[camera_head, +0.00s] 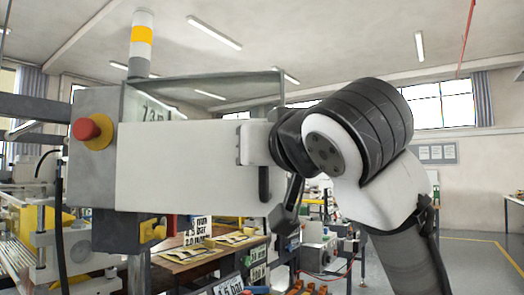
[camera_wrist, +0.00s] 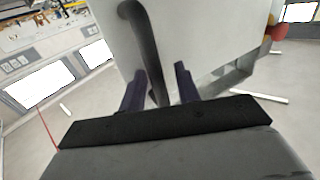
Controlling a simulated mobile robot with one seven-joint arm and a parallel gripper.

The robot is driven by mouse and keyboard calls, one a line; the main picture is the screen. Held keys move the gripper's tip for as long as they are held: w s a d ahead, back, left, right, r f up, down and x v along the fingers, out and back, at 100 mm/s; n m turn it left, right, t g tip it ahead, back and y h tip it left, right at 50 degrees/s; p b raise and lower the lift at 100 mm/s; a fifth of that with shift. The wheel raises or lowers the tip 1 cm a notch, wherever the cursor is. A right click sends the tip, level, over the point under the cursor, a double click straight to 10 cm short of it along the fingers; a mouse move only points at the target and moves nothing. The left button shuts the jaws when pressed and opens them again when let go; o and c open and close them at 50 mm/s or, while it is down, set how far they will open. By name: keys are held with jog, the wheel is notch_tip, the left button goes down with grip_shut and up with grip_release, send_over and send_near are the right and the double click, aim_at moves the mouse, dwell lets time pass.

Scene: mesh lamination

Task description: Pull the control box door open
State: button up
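The control box (camera_head: 93,150) is a grey cabinet at left in the head view, with a red button (camera_head: 87,129) on a yellow base. Its pale door (camera_head: 175,165) stretches right from the grey body; I cannot tell how far it stands open. A dark bar handle (camera_head: 264,184) sits near the door's right end. My gripper (camera_head: 283,205) is at that end, partly hidden by the wrist. In the wrist view, my two dark fingers (camera_wrist: 160,86) stand either side of the handle (camera_wrist: 153,45), apart, with gaps visible. The pale door (camera_wrist: 205,35) fills the upper middle.
A signal lamp (camera_head: 141,42) with a yellow band rises above the box. A greenish frame (camera_head: 205,77) shows above the door. A bench (camera_head: 185,258) with printed labels and yellow pieces lies below. Open floor (camera_head: 470,265) shows at right.

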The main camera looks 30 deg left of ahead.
jog(key=b+v, duration=0.2)
jog(key=v, duration=1.1)
jog(key=shift+s+d, duration=0.2)
jog(key=shift+s, duration=0.1)
